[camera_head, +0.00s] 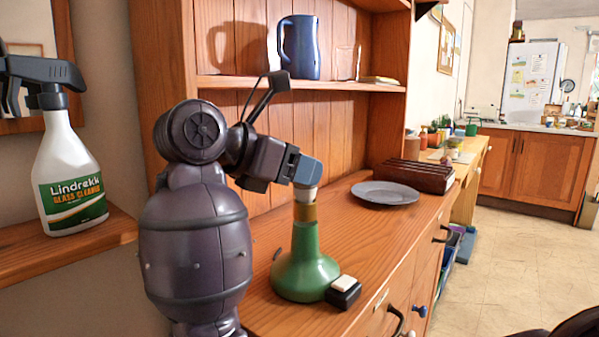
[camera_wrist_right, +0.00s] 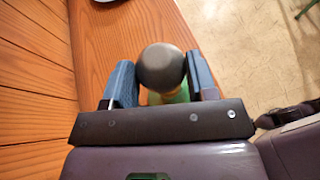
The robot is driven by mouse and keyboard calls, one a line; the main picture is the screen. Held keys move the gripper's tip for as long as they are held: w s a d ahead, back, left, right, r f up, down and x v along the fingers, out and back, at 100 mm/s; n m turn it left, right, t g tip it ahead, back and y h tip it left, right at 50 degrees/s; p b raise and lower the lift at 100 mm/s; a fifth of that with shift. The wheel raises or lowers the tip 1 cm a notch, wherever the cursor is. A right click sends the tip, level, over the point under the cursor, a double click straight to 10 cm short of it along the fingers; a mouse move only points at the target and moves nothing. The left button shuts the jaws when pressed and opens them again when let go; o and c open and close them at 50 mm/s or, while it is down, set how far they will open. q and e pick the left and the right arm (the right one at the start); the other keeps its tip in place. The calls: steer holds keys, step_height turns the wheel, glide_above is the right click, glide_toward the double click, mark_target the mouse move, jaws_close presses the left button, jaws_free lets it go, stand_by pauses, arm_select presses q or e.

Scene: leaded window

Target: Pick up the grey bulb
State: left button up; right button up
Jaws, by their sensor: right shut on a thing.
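The grey bulb (camera_wrist_right: 162,67) is round and sits between the two blue fingers of my right gripper (camera_wrist_right: 163,80) in the right wrist view. In the head view only a pale lower part of the bulb (camera_head: 305,195) shows below the right gripper (camera_head: 307,172); the fingers hide the rest. My right gripper is shut on the bulb. The bulb stands upright at the top of the brass-coloured neck of a green lamp base (camera_head: 305,265); I cannot tell whether it is loose in the neck. My left gripper is not in view.
A small black block with a white top (camera_head: 344,291) touches or nearly touches the lamp base. A grey plate (camera_head: 386,193) and a brown slotted rack (camera_head: 414,175) stand farther back on the wooden counter. A blue jug (camera_head: 300,48) is on the shelf above; a spray bottle (camera_head: 68,175) stands at left.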

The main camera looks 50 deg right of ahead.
steer(key=r+p, duration=0.1)
steer(key=r, duration=0.3)
steer(key=r+p, duration=0.1)
steer(key=r, duration=0.2)
steer(key=shift+s+r, duration=0.2)
steer(key=shift+r, duration=0.15)
arm_select(q)
steer(key=p, duration=0.2)
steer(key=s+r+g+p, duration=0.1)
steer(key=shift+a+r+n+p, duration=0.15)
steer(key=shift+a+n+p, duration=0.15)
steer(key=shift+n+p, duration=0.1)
arm_select(e)
step_height(320, 180, up, 12)
steer(key=shift+w, duration=0.15)
